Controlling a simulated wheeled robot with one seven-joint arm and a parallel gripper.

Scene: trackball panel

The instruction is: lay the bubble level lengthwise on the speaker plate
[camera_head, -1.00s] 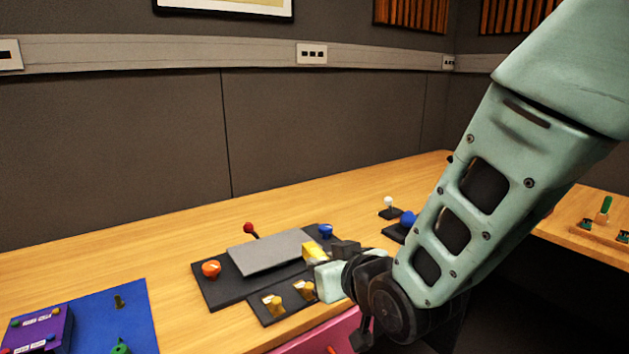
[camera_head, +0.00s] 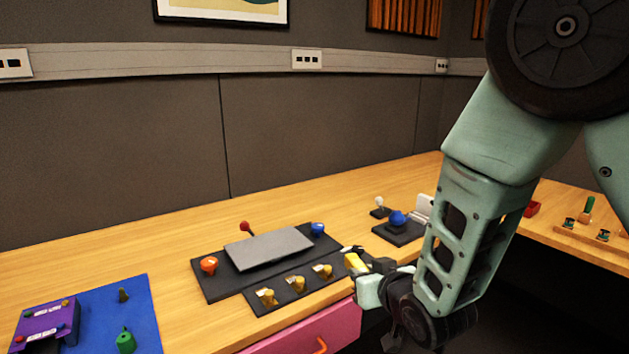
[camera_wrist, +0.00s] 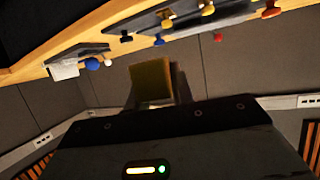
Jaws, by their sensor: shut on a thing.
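The bubble level appears to be the yellow block (camera_head: 354,262) held at the tip of my gripper (camera_head: 362,266). In the wrist view the yellow block (camera_wrist: 151,82) shows end-on between the fingers. My gripper is shut on it, right of the panel near the table's front edge, and the block looks raised. Its vial and full length are hidden. The grey plate (camera_head: 268,248), likely the speaker plate, lies on the dark panel, left of my gripper. Its top is bare.
An orange knob (camera_head: 209,265), a blue knob (camera_head: 317,229) and a red-tipped stick (camera_head: 245,227) surround the plate. Yellow switches (camera_head: 297,284) line its front. A blue trackball (camera_head: 398,218) stands to the right. A pink drawer (camera_head: 325,328) is below the table edge.

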